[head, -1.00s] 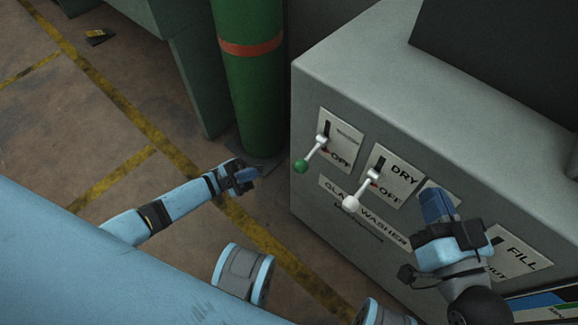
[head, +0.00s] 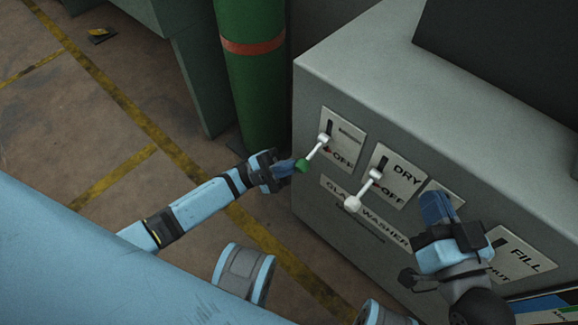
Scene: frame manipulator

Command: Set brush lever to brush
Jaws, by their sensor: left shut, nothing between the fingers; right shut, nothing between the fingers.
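The grey glass washer (head: 316,212) has a lever with a green knob (head: 302,165) at its left end, on a white plate with "OFF" at the bottom and a word too small to read above. The lever sticks out and slants down to the left. To its right is a lever with a white knob (head: 352,203) on the DRY/OFF plate (head: 399,178), also slanting down. My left gripper (head: 293,168) is shut, with its tips at the green knob; I cannot tell whether they touch. My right gripper (head: 437,207) is shut in front of the panel, hiding part of another plate.
A FILL plate (head: 525,257) is at the panel's right. A green cylinder (head: 250,85) with a red band stands behind my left gripper, beside a green cabinet (head: 190,60). The floor with yellow lines is open at the left.

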